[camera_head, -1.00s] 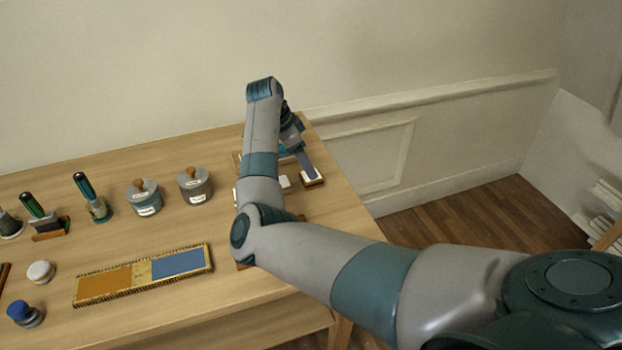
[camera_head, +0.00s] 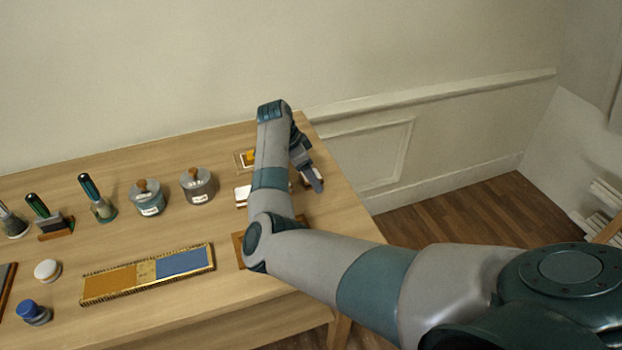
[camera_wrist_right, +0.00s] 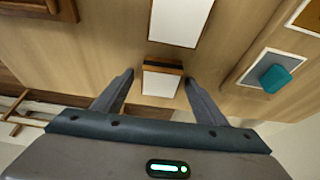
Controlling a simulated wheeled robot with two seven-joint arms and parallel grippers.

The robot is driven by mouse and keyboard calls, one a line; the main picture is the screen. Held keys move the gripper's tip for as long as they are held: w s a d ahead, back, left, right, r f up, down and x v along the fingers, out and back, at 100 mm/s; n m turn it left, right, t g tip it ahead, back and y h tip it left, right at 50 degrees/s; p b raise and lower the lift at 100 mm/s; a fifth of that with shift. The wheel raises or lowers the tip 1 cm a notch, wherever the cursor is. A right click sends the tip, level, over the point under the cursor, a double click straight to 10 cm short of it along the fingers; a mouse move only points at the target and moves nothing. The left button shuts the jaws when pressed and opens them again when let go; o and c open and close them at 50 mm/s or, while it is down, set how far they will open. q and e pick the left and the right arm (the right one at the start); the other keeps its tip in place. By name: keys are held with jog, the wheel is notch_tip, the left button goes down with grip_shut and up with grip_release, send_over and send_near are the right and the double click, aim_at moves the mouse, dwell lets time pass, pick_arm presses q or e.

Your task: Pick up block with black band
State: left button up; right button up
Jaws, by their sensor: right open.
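In the right wrist view a small block (camera_wrist_right: 160,84) with a white face, a wooden edge and a dark band along its far side lies on the wooden table. My right gripper (camera_wrist_right: 159,80) is open, with one finger on each side of this block. I cannot tell whether the fingers touch it. In the head view my right gripper (camera_head: 317,184) is over the table's right end and hides most of the block there. My left gripper is not in view.
A larger white-faced piece (camera_wrist_right: 180,20) lies just beyond the block. A tray with a teal piece (camera_wrist_right: 275,77) is to the right. In the head view, lidded jars (camera_head: 197,185), a gold-edged color panel (camera_head: 150,273) and brush-like tools stand left of my arm.

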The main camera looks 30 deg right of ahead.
aim_at(317, 174)
jog(key=c, duration=1.1)
jog(key=shift+c, duration=0.2)
jog(key=shift+r, duration=0.1)
